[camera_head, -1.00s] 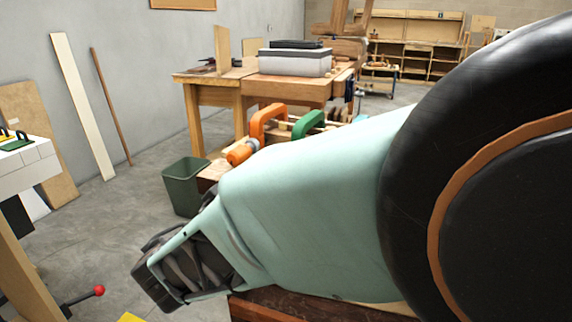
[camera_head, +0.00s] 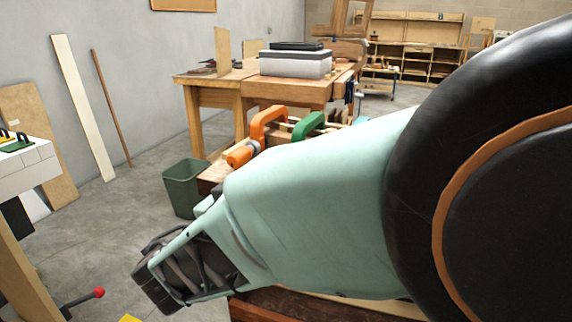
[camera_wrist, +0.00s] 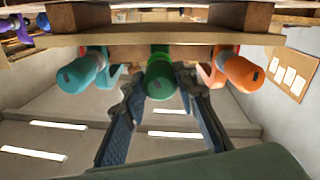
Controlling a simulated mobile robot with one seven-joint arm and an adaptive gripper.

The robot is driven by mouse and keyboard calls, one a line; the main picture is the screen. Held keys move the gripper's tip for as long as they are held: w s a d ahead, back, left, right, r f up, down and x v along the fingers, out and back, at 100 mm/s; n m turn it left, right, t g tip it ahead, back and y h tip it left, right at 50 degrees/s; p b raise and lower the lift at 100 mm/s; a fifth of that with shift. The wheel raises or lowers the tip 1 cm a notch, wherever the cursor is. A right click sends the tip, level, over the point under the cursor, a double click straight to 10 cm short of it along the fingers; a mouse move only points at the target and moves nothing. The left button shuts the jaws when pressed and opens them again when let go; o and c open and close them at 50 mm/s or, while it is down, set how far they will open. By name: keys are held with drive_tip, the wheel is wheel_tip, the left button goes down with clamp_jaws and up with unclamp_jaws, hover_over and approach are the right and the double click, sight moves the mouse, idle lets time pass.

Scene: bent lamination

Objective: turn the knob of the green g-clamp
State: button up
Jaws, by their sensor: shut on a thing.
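The green g-clamp (camera_head: 308,126) shows its curved frame above my arm in the head view; its lower part is hidden behind the arm. In the wrist view its green knob (camera_wrist: 160,76) points toward the camera, under the wooden board. My gripper (camera_wrist: 158,88) has one dark finger on each side of this knob and is shut on it. The exact contact at the fingertips is partly hidden by the knob. The fingers do not show clearly in the head view.
A teal clamp knob (camera_wrist: 77,74) is close on the left, and an orange one (camera_wrist: 243,72) close on the right. The orange clamp (camera_head: 267,122) stands beside the green one. The wooden board (camera_wrist: 160,39) runs above the knobs. A green bin (camera_head: 184,188) stands on the floor.

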drive_tip(key=shift+w+d+r, duration=0.1)
drive_tip(key=shift+d+r, duration=0.1)
drive_tip(key=o, duration=1.2)
drive_tip(key=shift+f, duration=0.1)
drive_tip(key=shift+c, duration=0.2)
drive_tip(key=shift+a, duration=0.15)
drive_tip(key=shift+s+a+f, duration=0.1)
drive_tip(key=shift+s+a, duration=0.1)
drive_tip(key=shift+s, duration=0.25)
drive_tip(key=v, duration=1.1)
